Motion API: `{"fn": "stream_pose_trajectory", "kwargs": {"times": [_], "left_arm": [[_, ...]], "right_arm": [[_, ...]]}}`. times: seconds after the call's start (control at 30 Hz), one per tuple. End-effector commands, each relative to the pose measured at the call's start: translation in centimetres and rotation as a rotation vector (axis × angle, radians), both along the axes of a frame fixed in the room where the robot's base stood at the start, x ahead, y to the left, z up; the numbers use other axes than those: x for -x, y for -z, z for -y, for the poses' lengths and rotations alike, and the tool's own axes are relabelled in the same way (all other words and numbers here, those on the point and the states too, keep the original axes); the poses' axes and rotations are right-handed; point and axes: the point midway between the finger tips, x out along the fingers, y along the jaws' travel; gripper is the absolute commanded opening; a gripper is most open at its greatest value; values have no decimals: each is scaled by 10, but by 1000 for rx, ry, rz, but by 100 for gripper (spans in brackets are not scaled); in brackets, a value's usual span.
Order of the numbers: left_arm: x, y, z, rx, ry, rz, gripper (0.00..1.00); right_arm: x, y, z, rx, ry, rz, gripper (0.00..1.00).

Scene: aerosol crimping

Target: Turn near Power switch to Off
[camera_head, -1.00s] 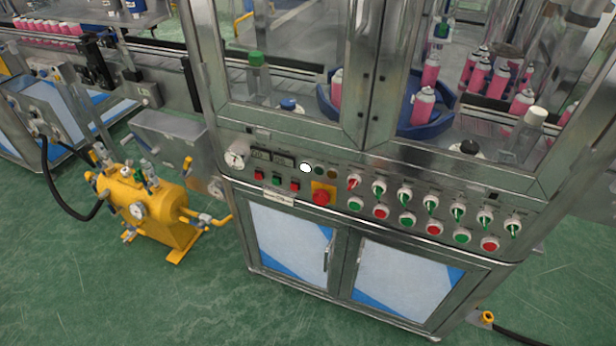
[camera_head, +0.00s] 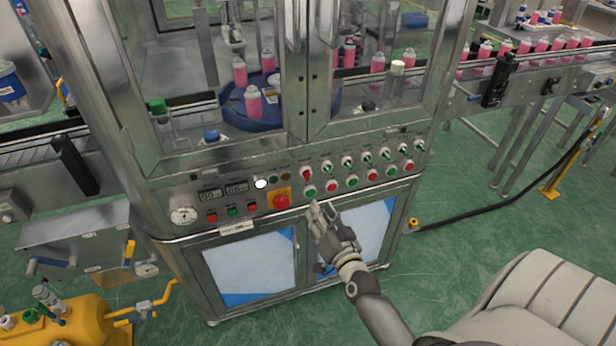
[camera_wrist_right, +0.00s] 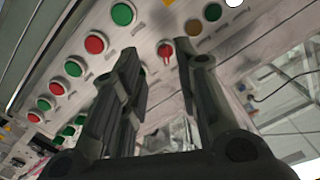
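A red-handled rotary switch (camera_head: 306,174) sits at the left end of the upper row of selector switches on the machine's control panel. I take it for the power switch; its label is too small to read. Its handle looks slightly tilted in the head view. In the right wrist view the red switch (camera_wrist_right: 165,50) shows between the fingertips, beyond them. My right gripper (camera_head: 318,209) is in front of the panel, below the switch and apart from it. Its fingers (camera_wrist_right: 160,62) are open with nothing between them. My left gripper is out of view.
A red emergency stop (camera_head: 282,201) on a yellow plate is just left of the gripper. Green and red buttons (camera_head: 331,187) line the lower row. Green-handled switches (camera_head: 347,162) continue rightward. A yellow tank (camera_head: 65,325) stands at lower left.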

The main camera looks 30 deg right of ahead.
Motion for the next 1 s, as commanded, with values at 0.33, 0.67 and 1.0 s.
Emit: {"fn": "stream_pose_trajectory", "kwargs": {"times": [0.33,0.67,1.0], "left_arm": [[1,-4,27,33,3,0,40],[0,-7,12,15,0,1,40],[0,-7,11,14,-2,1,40]], "right_arm": [[-25,-26,12,-10,17,54,29],[-79,-25,25,-9,16,52,29],[-105,-24,31,-10,16,50,29]]}}
